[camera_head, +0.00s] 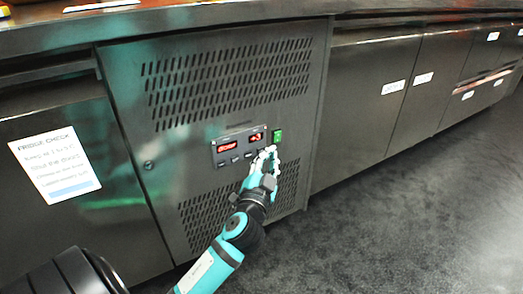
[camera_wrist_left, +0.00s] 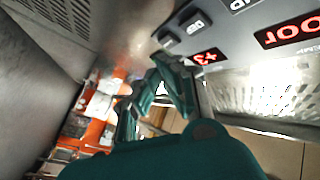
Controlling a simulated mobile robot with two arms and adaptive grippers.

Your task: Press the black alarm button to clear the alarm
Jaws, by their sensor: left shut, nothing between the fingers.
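The grey control panel (camera_head: 240,137) on the dark cabinet front has a red "DOOR" readout and a red "+3" readout. A row of small dark buttons (camera_head: 236,160) runs under the readouts; their labels are too small to read, so I cannot tell which is the alarm button. My left gripper (camera_head: 268,154) is shut and empty at the panel's lower right, covering part of the row's right end. In the left wrist view the gripper's fingers (camera_wrist_left: 165,84) are close to the panel, with two dark buttons (camera_wrist_left: 183,33) near them. Contact cannot be told. My right gripper is not in view.
A green switch (camera_head: 278,136) sits just right of the panel. Vent slots lie above and below it. A white fridge check sheet (camera_head: 55,163) is on the left door. The counter (camera_head: 190,17) overhangs the cabinets. The dark floor (camera_head: 400,220) at right is clear.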

